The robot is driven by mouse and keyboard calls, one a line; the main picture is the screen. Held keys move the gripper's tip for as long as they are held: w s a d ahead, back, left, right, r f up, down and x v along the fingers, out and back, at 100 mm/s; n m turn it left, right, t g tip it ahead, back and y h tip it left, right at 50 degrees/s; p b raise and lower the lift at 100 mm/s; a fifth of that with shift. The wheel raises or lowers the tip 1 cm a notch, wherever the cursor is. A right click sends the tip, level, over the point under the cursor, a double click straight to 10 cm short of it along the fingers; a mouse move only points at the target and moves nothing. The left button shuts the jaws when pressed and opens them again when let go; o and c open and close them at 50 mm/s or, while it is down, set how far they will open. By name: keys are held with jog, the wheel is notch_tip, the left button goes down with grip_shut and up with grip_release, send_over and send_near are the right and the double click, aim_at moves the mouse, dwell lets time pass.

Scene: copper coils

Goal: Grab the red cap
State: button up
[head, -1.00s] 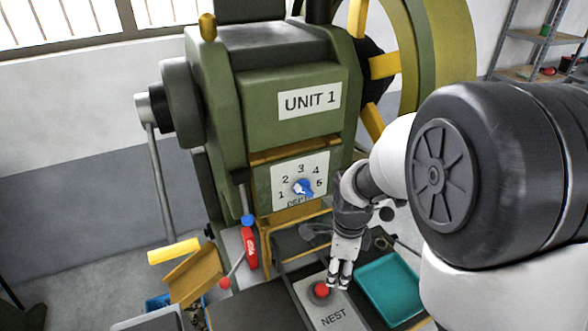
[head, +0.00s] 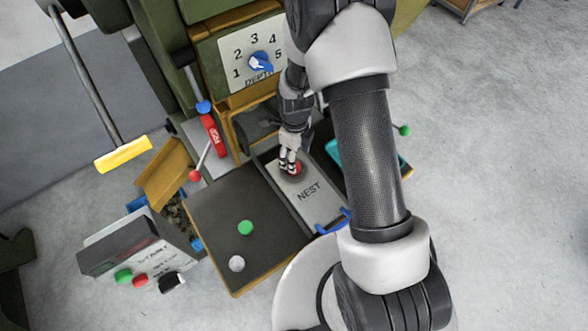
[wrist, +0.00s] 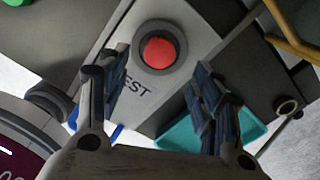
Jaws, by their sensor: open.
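The red cap (wrist: 159,52) sits in a dark round recess of the grey NEST plate (wrist: 188,22). In the wrist view it lies beyond the fingertips, centred between them. In the head view the red cap (head: 297,169) is partly hidden by my gripper (head: 289,165), which is just above or beside it. My gripper (wrist: 158,75) is open in the wrist view, one finger on each side, with nothing between the pads. Whether the fingertips touch the plate I cannot tell.
A teal tray (wrist: 175,136) lies beside the plate. A green ball (head: 245,228) and a white ball (head: 237,264) are on the dark table (head: 215,205). A lever with a red ball (head: 195,175), a red marked handle (head: 214,135) and a blue dial (head: 260,62) stand close by.

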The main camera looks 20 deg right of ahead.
notch_tip(320, 180, down, 6)
jog(key=shift+a+b, duration=0.1)
jog(key=shift+b, duration=1.05)
jog(key=shift+r, duration=0.1)
jog(key=shift+c, duration=0.5)
jog(key=c, duration=1.1)
jog(key=shift+r, duration=0.1)
